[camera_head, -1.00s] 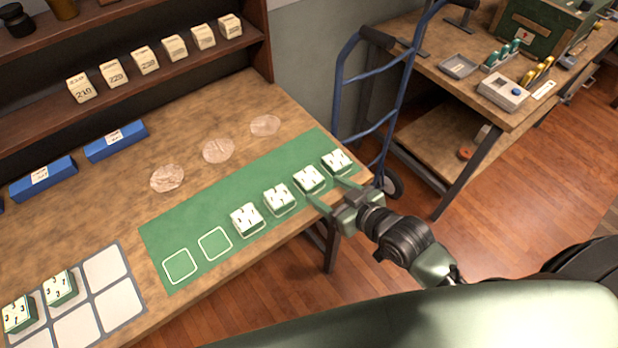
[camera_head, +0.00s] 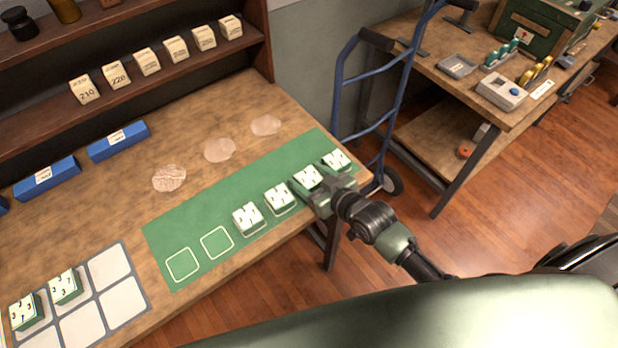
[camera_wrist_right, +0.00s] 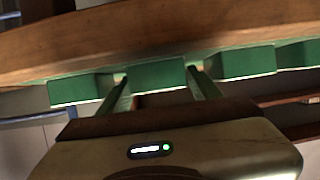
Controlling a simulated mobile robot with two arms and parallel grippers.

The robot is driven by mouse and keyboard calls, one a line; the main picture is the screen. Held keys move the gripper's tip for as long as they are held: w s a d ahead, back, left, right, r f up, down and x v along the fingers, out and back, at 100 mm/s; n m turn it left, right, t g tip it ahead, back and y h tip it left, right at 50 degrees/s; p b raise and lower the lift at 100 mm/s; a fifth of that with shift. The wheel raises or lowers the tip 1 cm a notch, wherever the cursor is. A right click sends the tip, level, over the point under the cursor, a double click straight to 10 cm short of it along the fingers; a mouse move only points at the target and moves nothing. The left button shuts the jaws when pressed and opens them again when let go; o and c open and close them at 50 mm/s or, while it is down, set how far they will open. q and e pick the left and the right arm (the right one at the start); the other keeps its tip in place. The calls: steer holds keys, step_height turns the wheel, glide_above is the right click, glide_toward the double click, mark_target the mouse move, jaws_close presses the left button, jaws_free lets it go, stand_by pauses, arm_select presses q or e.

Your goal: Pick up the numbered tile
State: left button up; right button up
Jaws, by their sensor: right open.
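Several white-topped green tiles with dark markings, too small to read, stand in a row on a green mat (camera_head: 192,232). My right gripper (camera_head: 311,185) is open at the front of the tile third from the left (camera_head: 307,175). In the right wrist view, its two fingers (camera_wrist_right: 162,86) stand either side of a green tile's side face (camera_wrist_right: 157,84), with small gaps. Neighbouring tiles (camera_wrist_right: 82,90) (camera_wrist_right: 248,63) stand on both sides of them. Two more numbered tiles (camera_head: 66,284) (camera_head: 26,311) sit on a tray (camera_head: 123,256) at the left. My left gripper is out of view.
The mat has two empty outlined squares at its left end. Blue blocks (camera_head: 118,141) and pale round patches (camera_head: 220,150) lie behind it. A shelf holds numbered blocks (camera_head: 118,76). A blue hand truck (camera_head: 372,90) stands beyond the table's right end.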

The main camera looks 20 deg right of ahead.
steer(key=c, duration=1.3)
steer(key=shift+r, duration=0.1)
